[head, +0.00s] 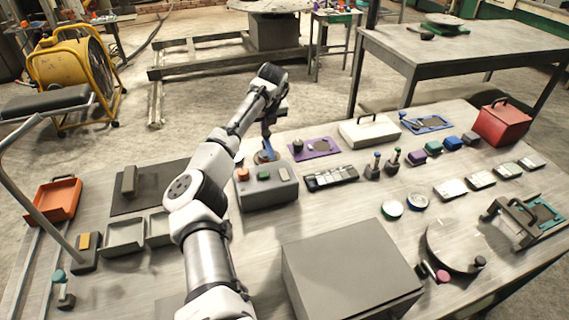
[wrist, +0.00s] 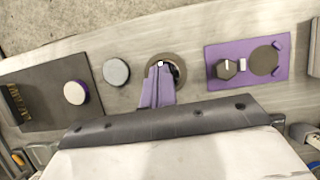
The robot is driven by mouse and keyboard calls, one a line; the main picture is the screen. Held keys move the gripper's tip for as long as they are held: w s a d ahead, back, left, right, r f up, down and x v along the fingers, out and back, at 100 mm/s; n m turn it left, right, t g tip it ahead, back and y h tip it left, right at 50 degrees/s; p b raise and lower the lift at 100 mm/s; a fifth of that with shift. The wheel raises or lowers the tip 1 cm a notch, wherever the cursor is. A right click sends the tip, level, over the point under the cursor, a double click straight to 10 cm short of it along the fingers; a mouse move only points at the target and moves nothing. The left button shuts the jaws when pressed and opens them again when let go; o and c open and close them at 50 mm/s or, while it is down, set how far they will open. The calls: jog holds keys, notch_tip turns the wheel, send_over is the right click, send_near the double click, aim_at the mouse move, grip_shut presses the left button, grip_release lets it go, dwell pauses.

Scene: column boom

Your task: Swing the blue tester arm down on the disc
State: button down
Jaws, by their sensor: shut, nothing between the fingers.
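My gripper (head: 267,150) points down over the bench behind a grey box with an orange and a green button. Its bluish fingers (wrist: 158,80) are shut together with nothing between them, just above or at a small round brown-grey base (wrist: 180,66); I cannot tell whether they touch it. A blue plate fixture (head: 442,126) lies at the back right of the bench, far to the right of my gripper. It carries a grey disc (head: 431,122) and a dark post (head: 403,116) at its left end. The tester arm itself is too small to make out.
A purple plate (head: 328,152) with a dark knob and disc lies right of my gripper; it also shows in the wrist view (wrist: 240,85). A white case (head: 368,133) stands between it and the blue fixture. A red box (head: 503,122) stands at the far right.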

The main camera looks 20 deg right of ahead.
aim_at(270, 146)
jog(key=shift+x, duration=0.85)
jog(key=shift+w, duration=0.15)
jog(key=shift+r, duration=0.15)
jog(key=b+v, duration=0.4)
jog(key=v, duration=0.9)
jog(key=shift+r, duration=0.3)
